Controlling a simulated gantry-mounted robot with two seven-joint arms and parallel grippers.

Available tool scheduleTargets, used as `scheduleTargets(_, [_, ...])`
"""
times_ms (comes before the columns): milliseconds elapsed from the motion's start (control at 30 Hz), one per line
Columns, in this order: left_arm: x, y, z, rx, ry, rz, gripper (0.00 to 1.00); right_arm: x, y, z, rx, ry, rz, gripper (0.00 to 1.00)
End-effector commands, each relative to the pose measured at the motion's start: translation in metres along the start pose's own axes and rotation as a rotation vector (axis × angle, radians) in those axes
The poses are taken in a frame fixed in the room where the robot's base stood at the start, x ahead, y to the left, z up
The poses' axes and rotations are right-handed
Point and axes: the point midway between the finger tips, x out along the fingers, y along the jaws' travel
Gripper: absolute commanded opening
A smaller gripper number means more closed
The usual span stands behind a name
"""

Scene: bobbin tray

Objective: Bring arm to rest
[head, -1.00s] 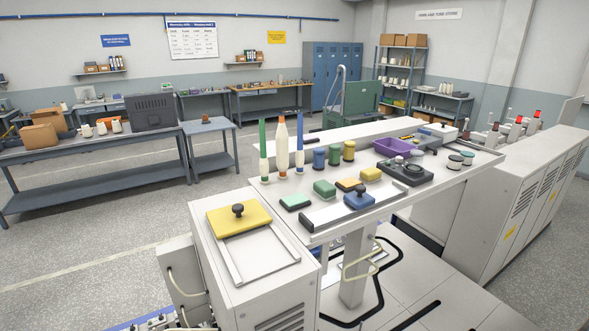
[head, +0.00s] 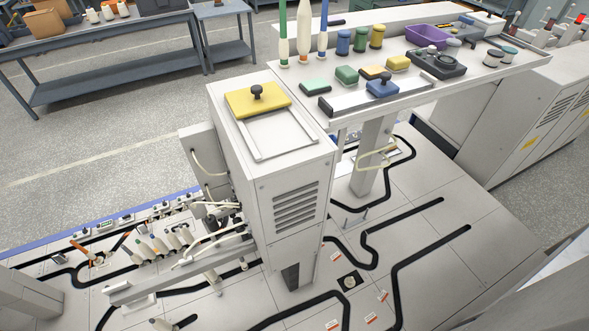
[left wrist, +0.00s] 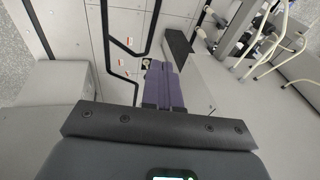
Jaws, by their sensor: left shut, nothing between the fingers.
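My left gripper (left wrist: 160,72) shows in the left wrist view. Its two purple fingers lie side by side, shut with nothing between them. Beyond the fingertips are pale floor panels (left wrist: 122,45) with black lines. Neither gripper shows in the head view, and my right gripper is in no view.
A white cabinet (head: 290,185) with a yellow lidded block (head: 258,102) on top stands mid-view. Behind it, a white table (head: 440,92) holds bobbins, coloured blocks and a purple bin (head: 427,35). A rail (head: 180,276) with several bobbins is at lower left. The floor at lower right is largely clear.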

Motion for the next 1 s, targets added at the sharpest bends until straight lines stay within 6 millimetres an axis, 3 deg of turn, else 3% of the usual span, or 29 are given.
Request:
scheduleTargets(200, [-0.006, -0.028, 0.025, -0.618, -0.001, -0.027, 0.0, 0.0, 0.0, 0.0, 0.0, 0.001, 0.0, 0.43])
scheduleTargets(333, [-0.007, -0.031, 0.027, -0.883, 0.006, -0.027, 0.0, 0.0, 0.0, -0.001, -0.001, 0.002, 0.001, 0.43])
scheduleTargets(400, [-0.038, -0.038, 0.021, -0.872, 0.006, -0.028, 0.0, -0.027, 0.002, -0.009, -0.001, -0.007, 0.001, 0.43])
scheduleTargets(700, [-0.111, -0.056, 0.007, -0.865, 0.006, -0.027, 0.0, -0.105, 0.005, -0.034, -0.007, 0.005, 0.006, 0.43])
scheduleTargets(833, [-0.133, -0.061, 0.003, -0.864, 0.006, -0.027, 0.0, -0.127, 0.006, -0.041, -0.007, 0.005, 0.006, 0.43])
scheduleTargets(1000, [-0.146, -0.064, 0.001, -0.863, 0.006, -0.027, 0.0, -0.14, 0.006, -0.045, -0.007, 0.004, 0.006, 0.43])
